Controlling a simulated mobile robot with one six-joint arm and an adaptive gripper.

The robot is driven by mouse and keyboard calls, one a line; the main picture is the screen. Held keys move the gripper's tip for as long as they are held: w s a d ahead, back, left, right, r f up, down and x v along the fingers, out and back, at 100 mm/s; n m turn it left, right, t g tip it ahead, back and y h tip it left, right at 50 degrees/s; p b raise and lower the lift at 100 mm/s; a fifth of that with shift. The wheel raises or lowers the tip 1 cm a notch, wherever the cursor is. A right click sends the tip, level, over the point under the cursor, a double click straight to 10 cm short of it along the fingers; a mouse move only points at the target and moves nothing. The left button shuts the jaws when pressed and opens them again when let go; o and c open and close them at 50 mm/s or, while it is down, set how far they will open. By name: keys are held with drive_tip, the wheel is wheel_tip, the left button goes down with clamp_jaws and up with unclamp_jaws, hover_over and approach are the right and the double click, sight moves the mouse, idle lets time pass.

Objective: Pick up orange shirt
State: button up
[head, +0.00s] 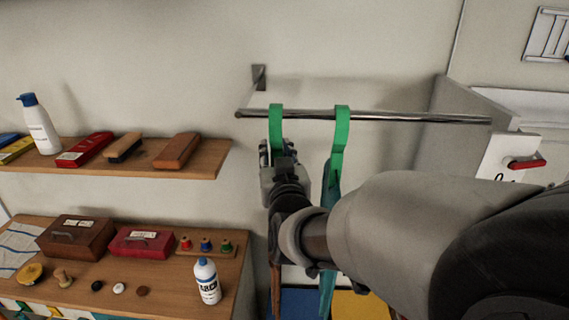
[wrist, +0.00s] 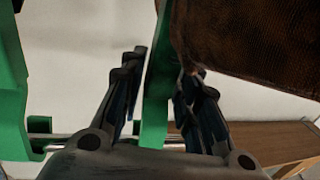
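No plainly orange shirt shows. Two green hangers hang on a metal rail (head: 400,116): a left hanger (head: 276,128) and a right hanger (head: 341,130). A brown, leathery-textured garment (wrist: 255,42) fills the wrist view's upper right; a narrow brown strip (head: 275,288) shows below my arm. A teal garment (head: 328,205) hangs from the right hanger, partly behind my arm. My gripper (head: 272,150) is at the left hanger, just below the rail. In the wrist view my gripper (wrist: 162,68) has its fingers on either side of a green hanger strip (wrist: 157,105), with a narrow gap at left.
A wooden shelf (head: 205,160) at left holds a bottle, brushes and boxes. A lower counter (head: 225,268) holds cases, spools and a white bottle (head: 207,281). A grey cabinet (head: 450,130) stands at the rail's right end. The wall above the rail is clear.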

clamp_jaws()
idle(0.8)
